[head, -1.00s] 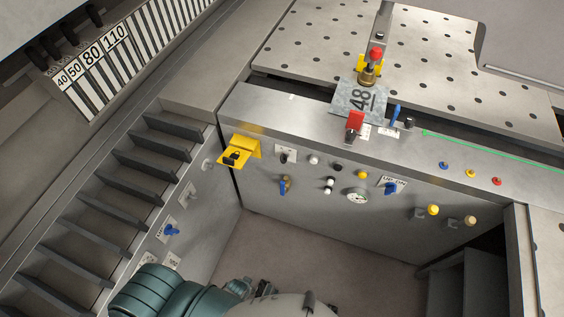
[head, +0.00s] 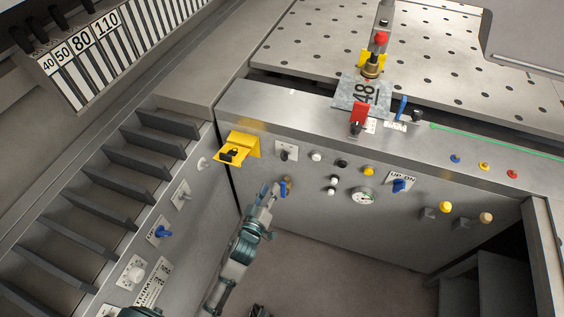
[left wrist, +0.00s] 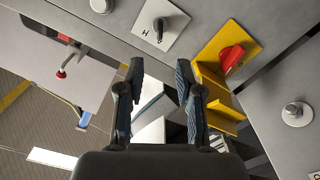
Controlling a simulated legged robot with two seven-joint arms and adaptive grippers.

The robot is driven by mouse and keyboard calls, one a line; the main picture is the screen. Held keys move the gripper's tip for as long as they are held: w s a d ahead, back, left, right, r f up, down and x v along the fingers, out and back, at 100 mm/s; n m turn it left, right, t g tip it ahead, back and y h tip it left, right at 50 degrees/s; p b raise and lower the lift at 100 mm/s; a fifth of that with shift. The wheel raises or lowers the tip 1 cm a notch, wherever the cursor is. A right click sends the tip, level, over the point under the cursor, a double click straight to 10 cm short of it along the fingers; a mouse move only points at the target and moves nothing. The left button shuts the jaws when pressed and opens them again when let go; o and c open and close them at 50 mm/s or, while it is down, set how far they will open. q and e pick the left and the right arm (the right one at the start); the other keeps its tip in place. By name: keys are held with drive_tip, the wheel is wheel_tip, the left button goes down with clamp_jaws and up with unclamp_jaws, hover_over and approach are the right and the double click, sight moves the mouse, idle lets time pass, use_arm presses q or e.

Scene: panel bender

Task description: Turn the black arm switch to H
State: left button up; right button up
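The black arm switch (head: 284,155) sits on a small white plate on the front panel, right of the yellow bracket. In the left wrist view the switch (left wrist: 158,26) stands on its plate, with an H printed beside it. Its pointer direction is hard to tell. My left gripper (head: 269,192) is below the switch in the head view, close to the panel. In the left wrist view the left gripper (left wrist: 160,68) is open, with nothing between its fingers and the switch beyond the tips. I do not clearly see my right gripper.
A yellow bracket (head: 243,147) juts out just left of the switch. Buttons and a gauge (head: 362,196) lie to the right. The side panel with a blue switch (head: 163,232) is at left.

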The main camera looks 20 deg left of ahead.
use_arm(q)
approach(284, 156)
drive_tip(key=w+b, duration=0.1)
drive_tip(key=w, duration=0.7)
drive_tip(key=shift+w+f, duration=0.2)
drive_tip(key=shift+f, duration=0.3)
use_arm(e)
drive_tip(key=w+t, duration=0.1)
drive_tip(key=w+a+t, duration=0.1)
drive_tip(key=w, duration=0.1)
drive_tip(key=w+r, duration=0.1)
drive_tip(key=shift+w+a+t+y, duration=0.3)
drive_tip(key=shift+w+t+y, duration=0.1)
use_arm(q)
drive_tip(key=shift+d, duration=0.1)
clamp_jaws()
